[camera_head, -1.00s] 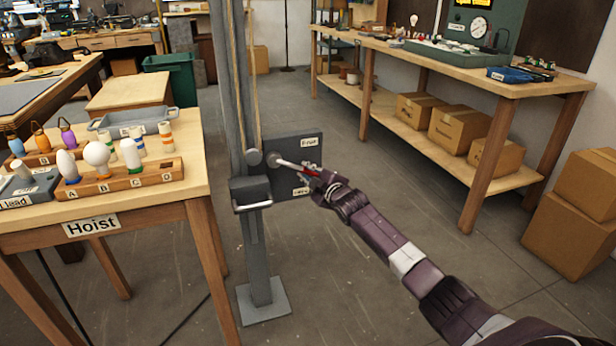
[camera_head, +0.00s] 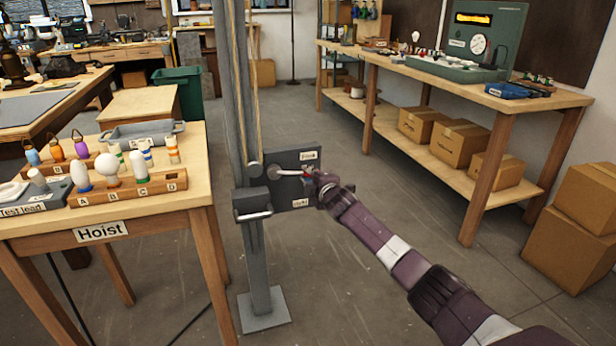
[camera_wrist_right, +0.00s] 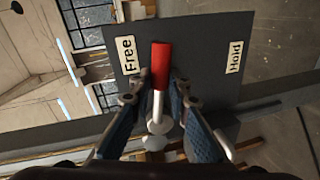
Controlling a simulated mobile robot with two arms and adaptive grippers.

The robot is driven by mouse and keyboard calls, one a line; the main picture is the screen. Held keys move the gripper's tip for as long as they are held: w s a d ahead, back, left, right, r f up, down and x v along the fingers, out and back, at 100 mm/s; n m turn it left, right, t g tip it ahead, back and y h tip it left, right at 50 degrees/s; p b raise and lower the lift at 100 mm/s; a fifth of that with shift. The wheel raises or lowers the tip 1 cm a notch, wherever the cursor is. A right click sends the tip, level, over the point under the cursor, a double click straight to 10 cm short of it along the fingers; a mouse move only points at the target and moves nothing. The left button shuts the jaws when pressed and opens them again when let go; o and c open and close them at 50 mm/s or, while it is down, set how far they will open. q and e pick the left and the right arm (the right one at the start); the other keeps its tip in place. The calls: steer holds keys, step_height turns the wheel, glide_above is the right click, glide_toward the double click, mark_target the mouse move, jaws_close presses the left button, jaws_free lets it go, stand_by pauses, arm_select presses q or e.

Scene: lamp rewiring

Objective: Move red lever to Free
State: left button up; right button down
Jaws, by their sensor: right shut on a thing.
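The red lever (camera_head: 308,171) sticks out to the right from its pivot on a dark grey plate (camera_head: 285,186) fixed to the hoist post. It lies nearly level, between the Free label (camera_head: 309,155) above and the Hold label (camera_head: 300,203) below. My right gripper (camera_head: 314,176) is shut on the lever's handle and partly hides it. In the right wrist view, the red handle (camera_wrist_right: 161,65) shows between the fingers (camera_wrist_right: 158,92), closer to the Free label (camera_wrist_right: 128,55) than to the Hold label (camera_wrist_right: 234,57). My left gripper is out of view.
The grey hoist post (camera_head: 257,255) stands behind the lever, with a handled block on it. A wooden table (camera_head: 150,203) with bulbs and a Hoist sign is at left. A workbench (camera_head: 545,104) with boxes below is at right. Open floor lies between.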

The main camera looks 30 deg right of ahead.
steer(key=c, duration=2.1)
jaws_free()
steer(key=shift+s, duration=0.1)
steer(key=v, duration=1.2)
steer(key=shift+f, duration=0.1)
